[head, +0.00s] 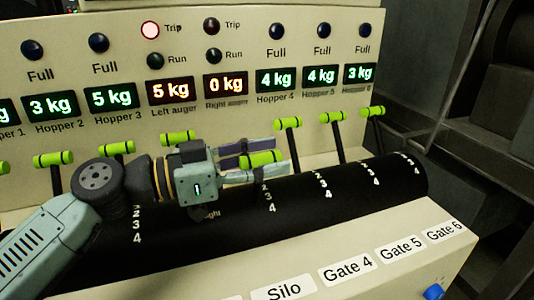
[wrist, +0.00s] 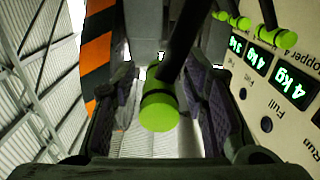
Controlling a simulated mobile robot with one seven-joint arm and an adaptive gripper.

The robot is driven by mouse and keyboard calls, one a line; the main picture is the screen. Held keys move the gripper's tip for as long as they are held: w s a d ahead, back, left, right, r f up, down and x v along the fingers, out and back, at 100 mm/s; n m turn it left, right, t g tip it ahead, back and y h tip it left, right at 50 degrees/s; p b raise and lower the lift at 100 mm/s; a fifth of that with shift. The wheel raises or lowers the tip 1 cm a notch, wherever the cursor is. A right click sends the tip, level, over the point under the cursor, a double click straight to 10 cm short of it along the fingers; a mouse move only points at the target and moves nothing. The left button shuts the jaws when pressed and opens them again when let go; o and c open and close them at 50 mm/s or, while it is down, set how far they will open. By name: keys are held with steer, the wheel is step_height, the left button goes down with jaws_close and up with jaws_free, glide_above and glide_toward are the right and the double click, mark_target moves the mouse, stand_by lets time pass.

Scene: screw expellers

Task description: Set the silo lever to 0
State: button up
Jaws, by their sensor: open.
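The lever in line with the Silo label (head: 284,290) has a bright green handle (head: 262,157). It stands over a black drum (head: 310,172) marked with white numbers; 2, 3 and 4 show near the lever, and its exact setting is hidden. My gripper (head: 250,164) is open, with one finger above and one below this handle in the head view. In the wrist view, the green handle (wrist: 158,106) is between the two dark-padded fingers, with gaps at both sides. Its dark stem runs up and right.
Other green-handled levers stand close by on the right (head: 288,124) and left (head: 177,138). The panel behind carries kg displays (head: 276,79) and lamps; the left Trip lamp (head: 150,30) is lit. Labels for Gate 4, Gate 5 and Gate 6 (head: 444,232) line the front.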

steer(key=shift+d, duration=0.1)
steer(key=shift+c, duration=0.2)
jaws_close()
steer(key=shift+w, duration=0.1)
stand_by(0.5)
